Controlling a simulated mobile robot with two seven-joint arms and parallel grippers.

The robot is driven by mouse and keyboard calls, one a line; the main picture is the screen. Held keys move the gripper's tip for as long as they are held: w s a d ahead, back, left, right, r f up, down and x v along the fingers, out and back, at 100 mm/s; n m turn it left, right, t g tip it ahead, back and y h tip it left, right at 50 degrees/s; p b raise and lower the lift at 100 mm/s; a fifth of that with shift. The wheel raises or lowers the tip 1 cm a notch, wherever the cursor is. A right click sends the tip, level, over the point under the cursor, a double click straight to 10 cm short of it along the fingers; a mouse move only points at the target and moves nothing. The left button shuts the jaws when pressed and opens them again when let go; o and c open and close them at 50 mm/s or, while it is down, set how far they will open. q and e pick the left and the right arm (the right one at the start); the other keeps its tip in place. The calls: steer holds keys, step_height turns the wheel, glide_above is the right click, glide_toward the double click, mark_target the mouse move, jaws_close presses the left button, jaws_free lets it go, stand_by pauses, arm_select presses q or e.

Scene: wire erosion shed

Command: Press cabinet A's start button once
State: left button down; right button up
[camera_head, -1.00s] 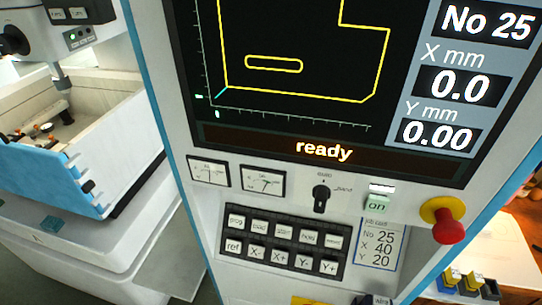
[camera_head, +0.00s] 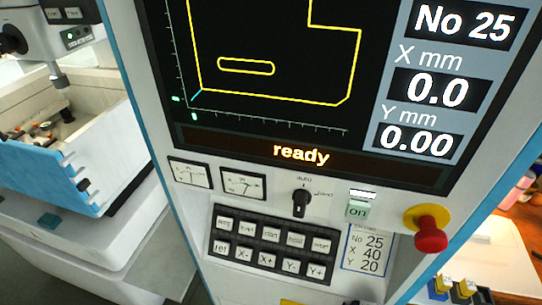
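A control cabinet (camera_head: 160,130) with a blue edge fills the middle of the view; I cannot see a letter naming it. Its black keypad (camera_head: 272,250) has two rows of pale keys below the screen. The third key of the upper row (camera_head: 271,234) appears to read "start", though the print is small. The screen (camera_head: 270,110) shows a yellow outline, "No 25", X 0.0, Y 0.00 and the word "ready" (camera_head: 301,153). Neither of my grippers is in view.
Right of the keypad are a job card (camera_head: 368,249), a pale green "on" button (camera_head: 357,210) and a red mushroom knob (camera_head: 431,236). A rotary switch (camera_head: 301,200) and two meters (camera_head: 243,183) sit above it. A machine with an open tank (camera_head: 60,150) stands left.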

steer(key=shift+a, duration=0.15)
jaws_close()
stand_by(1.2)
